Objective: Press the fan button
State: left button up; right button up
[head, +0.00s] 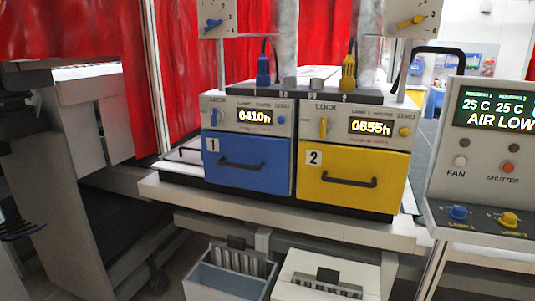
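The fan button (460,161) is a small round white button above the label FAN, on the grey control panel (440,182) at the right edge. Nothing touches or covers the button. A dark, slatted part at the left edge, far from the panel, looks like my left gripper (18,229); it is cut off, and I cannot tell whether it is open or shut. My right gripper is not in view.
The red shutter button (508,167) is right of the fan button. Below are blue (458,212) and yellow (508,219) knobs. The display (497,111) reads AIR LOW. Blue (248,178) and yellow (350,193) drawer units stand on the bench (280,222), left of the panel.

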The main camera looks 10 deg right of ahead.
aim_at(459, 162)
jog(key=z, duration=1.95)
